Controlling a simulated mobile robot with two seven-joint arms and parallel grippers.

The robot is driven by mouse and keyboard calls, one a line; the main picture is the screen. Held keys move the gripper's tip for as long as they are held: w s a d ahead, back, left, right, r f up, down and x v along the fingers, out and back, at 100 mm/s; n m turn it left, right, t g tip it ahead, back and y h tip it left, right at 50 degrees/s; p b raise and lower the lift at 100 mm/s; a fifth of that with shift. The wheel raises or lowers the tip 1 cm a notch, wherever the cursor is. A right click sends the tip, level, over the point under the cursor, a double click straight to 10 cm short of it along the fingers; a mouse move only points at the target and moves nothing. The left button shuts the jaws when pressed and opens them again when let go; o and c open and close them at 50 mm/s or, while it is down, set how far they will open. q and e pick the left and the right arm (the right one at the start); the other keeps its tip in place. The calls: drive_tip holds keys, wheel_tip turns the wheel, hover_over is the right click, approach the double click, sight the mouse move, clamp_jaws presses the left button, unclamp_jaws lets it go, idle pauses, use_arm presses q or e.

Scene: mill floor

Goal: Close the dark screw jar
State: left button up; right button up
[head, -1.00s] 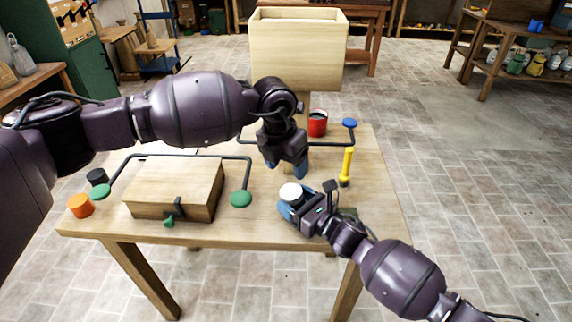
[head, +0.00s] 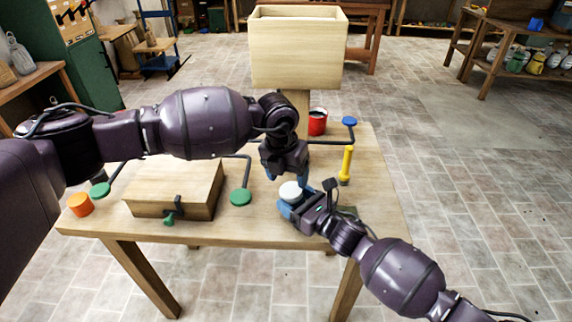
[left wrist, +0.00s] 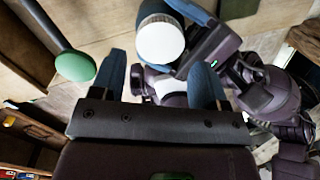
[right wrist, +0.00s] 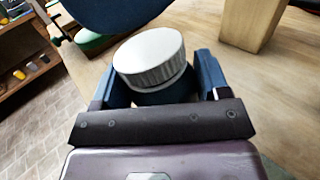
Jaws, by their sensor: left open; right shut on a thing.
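The dark jar (right wrist: 165,94) is held between the fingers of my right gripper (head: 292,204), low over the front right of the table. A white ribbed lid (right wrist: 150,56) sits on top of the jar, with a pale rim just under it. The lid also shows in the head view (head: 290,190) and the left wrist view (left wrist: 160,42). I cannot tell how far it is screwed down. My left gripper (head: 286,172) is open and empty, just above and behind the lid. The lid is not between its fingers. The jar's lower part is hidden by my right gripper.
A wooden box (head: 170,190) with a green-knobbed latch lies on the table (head: 260,228). Nearby are an orange cylinder (head: 80,205), a green disc (head: 240,197), a yellow post (head: 346,162), a red can (head: 317,122) and a blue disc (head: 349,121). A wooden bin (head: 297,55) stands behind.

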sight(291, 190)
use_arm(q)
drive_tip(key=shift+w+d+f, duration=0.1)
drive_tip(key=shift+d+f, duration=0.05)
drive_tip(key=shift+f, duration=0.95)
drive_tip(key=shift+d+f, duration=0.15)
drive_tip(key=shift+f, duration=0.9)
drive_tip(key=c, duration=0.7)
drive_tip(key=m, duration=0.6)
drive_tip(key=shift+c, duration=0.2)
drive_tip(key=o, duration=1)
drive_tip(key=shift+r, duration=0.1)
